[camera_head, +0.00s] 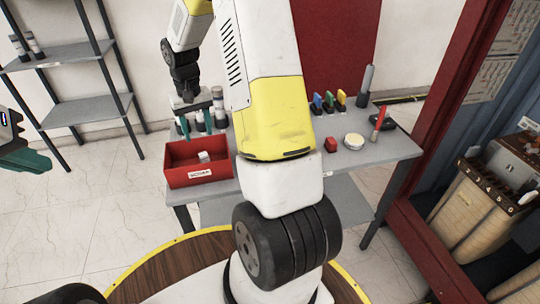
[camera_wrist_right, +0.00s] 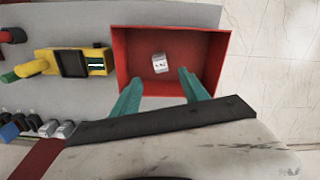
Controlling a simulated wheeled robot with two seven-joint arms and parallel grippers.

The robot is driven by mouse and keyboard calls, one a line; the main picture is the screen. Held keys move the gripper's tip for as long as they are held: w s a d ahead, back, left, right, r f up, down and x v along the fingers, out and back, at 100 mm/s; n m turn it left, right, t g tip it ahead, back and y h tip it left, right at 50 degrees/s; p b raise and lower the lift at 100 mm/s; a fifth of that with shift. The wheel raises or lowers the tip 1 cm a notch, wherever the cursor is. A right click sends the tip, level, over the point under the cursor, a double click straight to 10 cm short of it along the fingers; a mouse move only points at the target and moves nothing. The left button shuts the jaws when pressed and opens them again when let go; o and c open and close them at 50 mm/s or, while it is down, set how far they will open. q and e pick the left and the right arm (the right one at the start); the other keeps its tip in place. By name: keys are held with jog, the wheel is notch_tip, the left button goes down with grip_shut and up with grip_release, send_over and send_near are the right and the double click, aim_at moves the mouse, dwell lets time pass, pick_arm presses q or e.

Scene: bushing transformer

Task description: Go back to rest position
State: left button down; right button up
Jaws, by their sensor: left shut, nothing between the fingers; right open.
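My right gripper (camera_head: 196,124) is above the red bin (camera_head: 196,176) with its teal fingers apart and empty. In the right wrist view, the right gripper (camera_wrist_right: 156,88) reaches over the near edge of the red bin (camera_wrist_right: 218,65). A small white block (camera_wrist_right: 159,63) lies inside the bin, apart from the fingers. It also shows as a white block (camera_head: 204,157) in the head view. My left gripper (camera_head: 30,160) is at the far left edge, partly out of frame, shut and empty, away from the table.
The grey table (camera_head: 350,160) carries a red block (camera_head: 330,144), a round pale disc (camera_head: 354,141) and several coloured items at the back. My right arm hides its middle. A grey shelf (camera_head: 85,108) stands left. A red frame (camera_head: 420,230) stands right.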

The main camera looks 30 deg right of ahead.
jog(key=shift+r, duration=1.85)
jog(key=s+a+r+t+y, duration=0.1)
jog(key=s+r+t, duration=0.2)
jog(key=s+r, duration=0.5)
jog(key=s+a+r+t+y, duration=0.1)
jog(key=s+r+t, duration=0.2)
jog(key=s+r, duration=0.6)
jog(key=s, duration=0.7)
jog(key=shift+n, duration=0.4)
jog(key=shift+s+a, duration=0.1)
